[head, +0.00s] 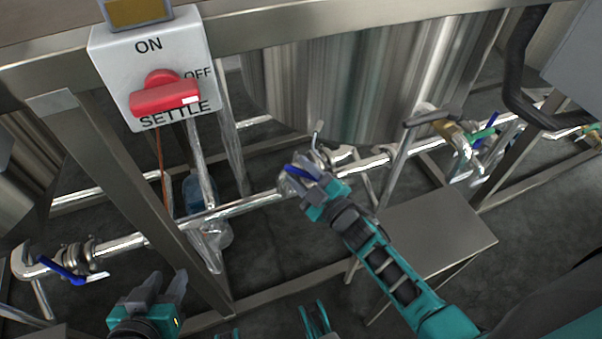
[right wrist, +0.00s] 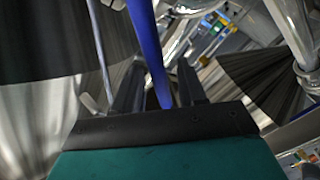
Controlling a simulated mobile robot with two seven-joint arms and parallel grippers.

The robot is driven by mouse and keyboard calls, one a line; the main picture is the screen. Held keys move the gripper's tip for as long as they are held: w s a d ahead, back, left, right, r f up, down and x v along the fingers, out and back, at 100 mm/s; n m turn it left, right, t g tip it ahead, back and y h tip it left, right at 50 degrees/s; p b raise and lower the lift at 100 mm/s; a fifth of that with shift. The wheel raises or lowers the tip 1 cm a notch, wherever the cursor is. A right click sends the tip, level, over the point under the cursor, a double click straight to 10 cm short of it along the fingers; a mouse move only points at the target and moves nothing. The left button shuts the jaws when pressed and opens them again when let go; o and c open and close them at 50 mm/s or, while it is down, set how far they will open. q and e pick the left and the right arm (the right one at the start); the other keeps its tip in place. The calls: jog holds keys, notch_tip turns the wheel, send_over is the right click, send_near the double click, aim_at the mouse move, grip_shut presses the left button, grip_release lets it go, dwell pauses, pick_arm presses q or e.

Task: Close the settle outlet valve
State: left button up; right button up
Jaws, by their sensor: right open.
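A blue valve lever (head: 297,171) sits on the steel pipe below the large tank, at the middle of the head view. My right gripper (head: 306,177) is at this lever, with its jaws apart. In the right wrist view the blue lever (right wrist: 147,45) runs down between the two open fingers of the right gripper (right wrist: 160,80). I cannot tell whether either finger touches it. The valve body is mostly hidden by the gripper. My left gripper (head: 165,285) is at the lower left of the head view, open and empty, away from the lever.
A white switch box (head: 107,47) marked SETTLE, with a red knob (head: 165,97), is on the frame. Another blue-handled valve (head: 62,270) is at the far left. A steel stand (head: 440,235) is right of my right arm. Frame legs and pipes crowd the space.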

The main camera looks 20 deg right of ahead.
jog(key=shift+w+a, duration=0.1)
jog(key=shift+w, duration=0.2)
grip_shut()
dwell(0.5)
